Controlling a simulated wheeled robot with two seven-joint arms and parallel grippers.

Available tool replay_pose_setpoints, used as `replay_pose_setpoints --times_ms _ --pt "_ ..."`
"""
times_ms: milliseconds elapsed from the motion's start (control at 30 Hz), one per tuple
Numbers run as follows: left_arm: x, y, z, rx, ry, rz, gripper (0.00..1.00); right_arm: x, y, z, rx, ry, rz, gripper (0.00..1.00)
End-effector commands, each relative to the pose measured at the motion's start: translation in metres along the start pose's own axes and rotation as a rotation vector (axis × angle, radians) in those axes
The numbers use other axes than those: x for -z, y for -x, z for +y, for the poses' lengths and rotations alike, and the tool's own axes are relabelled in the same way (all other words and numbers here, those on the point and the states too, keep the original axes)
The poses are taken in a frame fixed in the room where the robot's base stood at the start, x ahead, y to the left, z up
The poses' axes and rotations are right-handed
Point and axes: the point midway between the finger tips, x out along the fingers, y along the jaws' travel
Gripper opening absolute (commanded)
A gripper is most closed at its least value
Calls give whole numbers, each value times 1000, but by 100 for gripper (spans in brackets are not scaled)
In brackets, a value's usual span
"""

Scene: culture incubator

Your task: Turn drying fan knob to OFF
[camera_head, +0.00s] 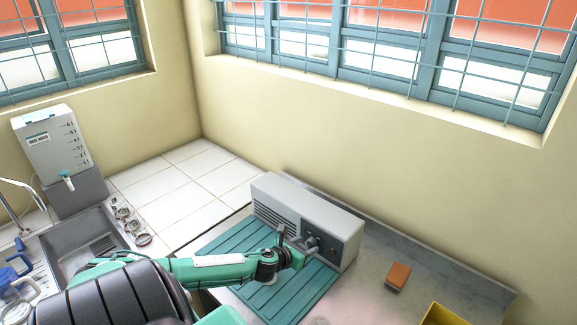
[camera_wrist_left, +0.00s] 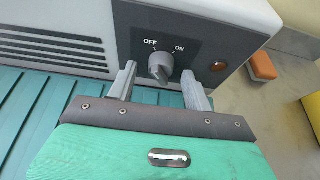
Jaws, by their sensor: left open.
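The drying fan is a grey box (camera_head: 330,215) with side vents, standing at the back of the counter against the wall. Its dark front panel carries a grey knob (camera_wrist_left: 160,67) between the printed labels OFF on the left and ON on the right. I cannot tell for sure which label the knob points to. My left gripper (camera_head: 294,239) is in front of this panel. In the left wrist view my left gripper (camera_wrist_left: 160,74) is open, one finger on each side of the knob, with visible gaps. My right gripper is not in view.
A teal ribbed mat (camera_head: 235,240) lies before the fan. An orange block (camera_head: 398,275) and a yellow container (camera_head: 445,315) are to the right. A round orange light (camera_wrist_left: 218,66) is right of the knob. A sink (camera_head: 75,235) and a dispenser (camera_head: 50,140) stand at left.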

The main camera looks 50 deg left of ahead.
Motion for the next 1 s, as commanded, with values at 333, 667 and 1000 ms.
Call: replay_pose_setpoints --times_ms 333,667,1000 --pt "3 46 0 2 -2 4 51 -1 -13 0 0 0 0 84" --pt "3 83 0 1 -1 4 51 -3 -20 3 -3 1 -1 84" --pt "2 114 0 1 0 3 51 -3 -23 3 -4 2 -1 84"
